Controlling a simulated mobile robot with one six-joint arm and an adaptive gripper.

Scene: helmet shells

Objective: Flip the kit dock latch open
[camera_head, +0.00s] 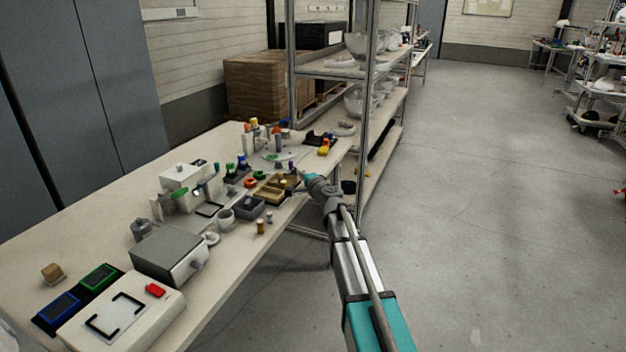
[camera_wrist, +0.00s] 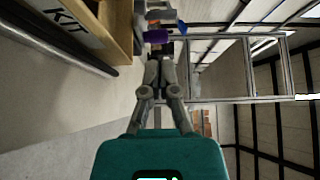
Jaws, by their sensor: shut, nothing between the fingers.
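A tan tray (camera_head: 272,190) with compartments sits near the table's front edge in the head view. I cannot make out the latch for certain in either view. My gripper (camera_wrist: 160,52) is shut and empty, its fingertips close to a purple piece (camera_wrist: 155,36); I cannot tell whether they touch it. In the head view my gripper (camera_head: 306,178) is at the table's front edge, just right of the tan tray.
The table (camera_head: 235,265) is crowded with small coloured parts. A grey box (camera_head: 168,255) and a white panel with a red button (camera_head: 155,290) stand toward the near left. A metal shelf rack (camera_head: 365,90) rises close behind my arm. The floor (camera_head: 500,220) at right is clear.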

